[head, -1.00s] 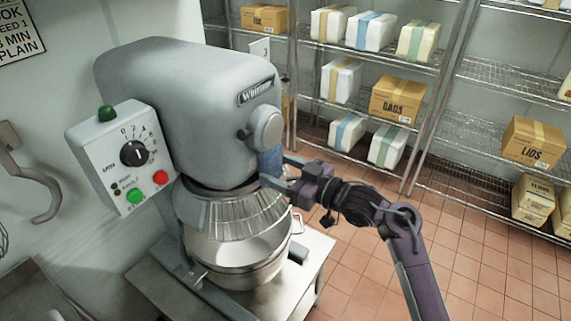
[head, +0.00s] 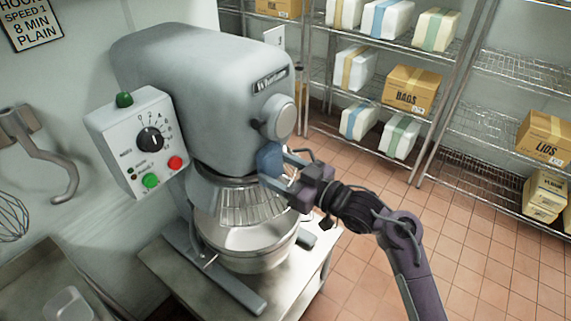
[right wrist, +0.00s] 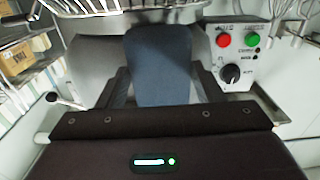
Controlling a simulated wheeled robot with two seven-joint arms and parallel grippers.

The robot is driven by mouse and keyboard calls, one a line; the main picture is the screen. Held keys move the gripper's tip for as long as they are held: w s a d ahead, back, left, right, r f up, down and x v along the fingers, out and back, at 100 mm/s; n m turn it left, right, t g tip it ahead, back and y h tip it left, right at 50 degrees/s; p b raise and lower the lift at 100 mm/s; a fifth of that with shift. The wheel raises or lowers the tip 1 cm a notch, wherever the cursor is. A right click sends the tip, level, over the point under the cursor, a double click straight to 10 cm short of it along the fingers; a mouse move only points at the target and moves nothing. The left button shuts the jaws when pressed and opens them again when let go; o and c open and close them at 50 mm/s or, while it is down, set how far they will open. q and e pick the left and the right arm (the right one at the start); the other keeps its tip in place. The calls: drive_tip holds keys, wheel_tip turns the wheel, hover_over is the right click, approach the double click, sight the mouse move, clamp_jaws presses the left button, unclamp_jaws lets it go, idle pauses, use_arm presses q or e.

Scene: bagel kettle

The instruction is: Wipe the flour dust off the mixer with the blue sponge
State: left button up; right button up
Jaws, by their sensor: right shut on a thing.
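The grey mixer (head: 200,90) stands in the middle left of the head view, with its control box (head: 140,140) on its left side and a steel bowl (head: 250,245) below. My right gripper (head: 277,169) is shut on the blue sponge (head: 269,157). It holds the sponge at the lower front of the mixer head, below the round hub (head: 278,117); I cannot tell whether they touch. In the right wrist view the sponge (right wrist: 158,68) sits between the fingers, with the mixer behind. I cannot make out flour dust clearly. My left gripper is out of view.
The wire bowl guard (head: 245,208) is just below the sponge. The mixer stands on a steel table (head: 165,265). A hook (head: 60,170) and a whisk (head: 12,215) hang on the left wall. Shelves with boxes (head: 412,90) stand at the back right, beyond open tiled floor.

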drive_tip(key=shift+s+a+r, duration=0.1)
drive_tip(key=shift+s+a, duration=0.15)
drive_tip(key=shift+s, duration=0.05)
drive_tip(key=shift+w+d+b, duration=0.25)
drive_tip(key=shift+w+d, duration=0.6)
drive_tip(key=shift+w, duration=0.35)
drive_tip(key=shift+w+d+b, duration=0.2)
drive_tip(key=shift+w+d, duration=0.7)
drive_tip(key=shift+w, duration=0.25)
drive_tip(key=shift+w+d+b, duration=0.25)
drive_tip(key=shift+w+d, duration=0.6)
drive_tip(key=shift+w, duration=0.35)
drive_tip(key=shift+s, duration=0.1)
drive_tip(key=p+v, duration=0.3)
drive_tip(key=v, duration=0.5)
drive_tip(key=shift+a, duration=0.1)
